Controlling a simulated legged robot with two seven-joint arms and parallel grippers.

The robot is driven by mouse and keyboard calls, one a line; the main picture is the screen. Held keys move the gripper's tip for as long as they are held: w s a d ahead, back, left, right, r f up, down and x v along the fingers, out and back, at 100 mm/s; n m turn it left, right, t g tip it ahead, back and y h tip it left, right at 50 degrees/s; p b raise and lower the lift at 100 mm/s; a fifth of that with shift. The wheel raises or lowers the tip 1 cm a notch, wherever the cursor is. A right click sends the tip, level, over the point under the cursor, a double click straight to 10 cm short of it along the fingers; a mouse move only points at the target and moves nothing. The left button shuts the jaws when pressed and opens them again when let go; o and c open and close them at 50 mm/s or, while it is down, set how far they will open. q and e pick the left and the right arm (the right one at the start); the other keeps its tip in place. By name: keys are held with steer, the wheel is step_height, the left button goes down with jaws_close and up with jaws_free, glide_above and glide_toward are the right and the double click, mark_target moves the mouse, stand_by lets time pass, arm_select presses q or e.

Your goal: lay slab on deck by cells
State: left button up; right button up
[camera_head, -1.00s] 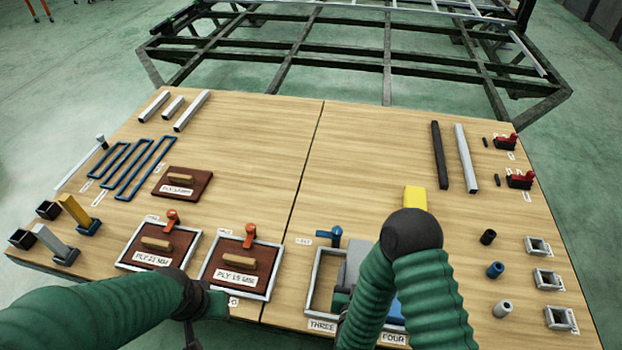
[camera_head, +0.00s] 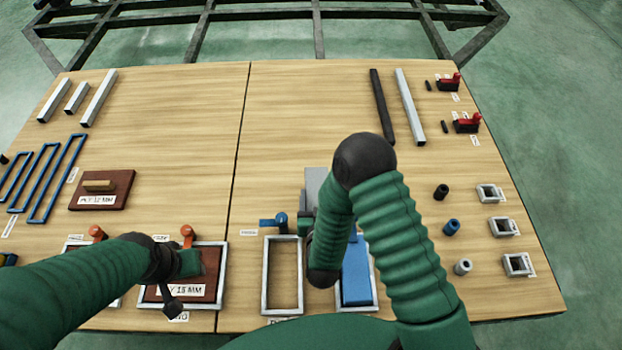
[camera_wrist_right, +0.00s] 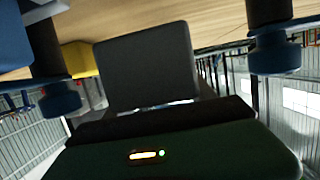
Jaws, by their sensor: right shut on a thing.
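The grey slab (camera_head: 316,182) shows in part behind my right arm in the head view. It also shows as a dark grey block (camera_wrist_right: 145,65) in the right wrist view. My right gripper (camera_head: 305,223) is shut on it above the wooden deck (camera_head: 300,110); the jaws are mostly hidden, and I cannot tell whether the slab touches the deck. Just in front are an empty framed cell (camera_head: 266,275) and a cell holding a blue slab (camera_head: 356,280). My left gripper (camera_head: 188,263) hangs over the PLY 15 MM panel; its jaws are unclear.
A blue clamp (camera_head: 277,221) stands behind the empty cell. A yellow block (camera_wrist_right: 82,60) shows in the wrist view. Dark and pale bars (camera_head: 410,105) lie at the back right, small tubes (camera_head: 452,227) and square sockets (camera_head: 503,226) at right. The deck's back middle is clear.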

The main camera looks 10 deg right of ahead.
mark_target(320, 175)
steer(key=x, duration=0.2)
steer(key=r+b+x, duration=0.1)
steer(key=x, duration=0.2)
steer(key=d+b+x, duration=0.1)
steer(key=x, duration=0.2)
steer(key=shift+w+r, duration=0.1)
steer(key=shift+r, duration=0.1)
steer(key=f+b, duration=0.1)
steer(key=f, duration=0.1)
steer(key=w+f+b, duration=0.1)
steer(key=f+b, duration=0.1)
steer(key=shift+w+d, duration=0.1)
steer(key=shift+d, duration=0.05)
steer(key=shift+r, duration=0.25)
steer(key=o, duration=1)
steer(key=shift+o, duration=0.6)
